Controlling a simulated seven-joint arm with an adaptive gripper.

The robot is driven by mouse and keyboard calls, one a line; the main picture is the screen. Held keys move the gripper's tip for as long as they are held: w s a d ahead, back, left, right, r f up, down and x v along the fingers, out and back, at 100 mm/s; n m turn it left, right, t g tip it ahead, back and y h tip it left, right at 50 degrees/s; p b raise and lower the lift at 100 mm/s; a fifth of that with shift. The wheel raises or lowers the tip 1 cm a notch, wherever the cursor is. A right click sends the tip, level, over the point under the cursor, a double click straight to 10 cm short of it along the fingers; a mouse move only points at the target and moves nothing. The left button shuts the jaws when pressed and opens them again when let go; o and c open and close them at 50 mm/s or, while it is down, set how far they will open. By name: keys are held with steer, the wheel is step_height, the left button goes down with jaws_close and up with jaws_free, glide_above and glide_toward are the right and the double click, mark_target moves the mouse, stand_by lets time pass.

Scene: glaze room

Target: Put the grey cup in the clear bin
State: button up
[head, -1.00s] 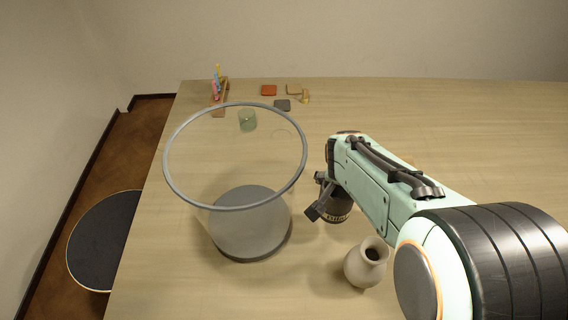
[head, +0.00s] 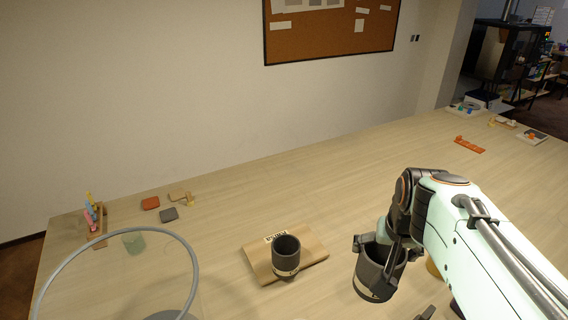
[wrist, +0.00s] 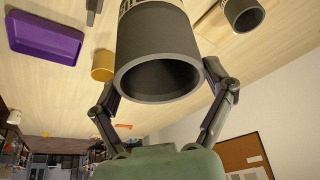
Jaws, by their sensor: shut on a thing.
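My gripper (head: 378,246) is shut on a dark grey cup (head: 374,282) with a pale lettered band, right of the middle in the head view. In the wrist view the held cup (wrist: 157,48) fills the top middle, its open mouth facing the camera, a finger on each side.
A purple tray (wrist: 45,40) and a yellow cup (wrist: 103,66) show in the wrist view. The table beyond the board is clear.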

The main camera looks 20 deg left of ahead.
steer(key=w+a+r+n+y, duration=0.1)
steer(key=a+r+n, duration=0.25)
steer(key=a, duration=0.75)
steer(key=w+a+r+n+y, duration=0.1)
steer(key=a+r+n, duration=0.25)
steer(key=a, duration=0.75)
steer(key=s+a+n+g+y, duration=0.1)
steer(key=s+a+n, duration=0.2)
steer(key=s+a, duration=0.6)
steer(key=s+a+n+g+y, duration=0.1)
steer(key=s+a+n+g, duration=0.3)
steer(key=a, duration=0.9)
steer(key=f, duration=0.9)
steer(key=s+f+t, duration=0.1)
steer(key=f, duration=0.8)
steer(key=f+m+t, duration=0.1)
steer(key=f, duration=0.7)
steer(key=shift+s+d+f, duration=0.1)
steer(key=shift+s+f, duration=0.05)
steer(key=shift+f, duration=0.25)
steer(key=o, duration=1.1)
steer(key=shift+r, duration=0.1)
steer(key=v, duration=0.7)
steer(key=shift+d+r, duration=0.1)
steer(key=shift+d, duration=0.05)
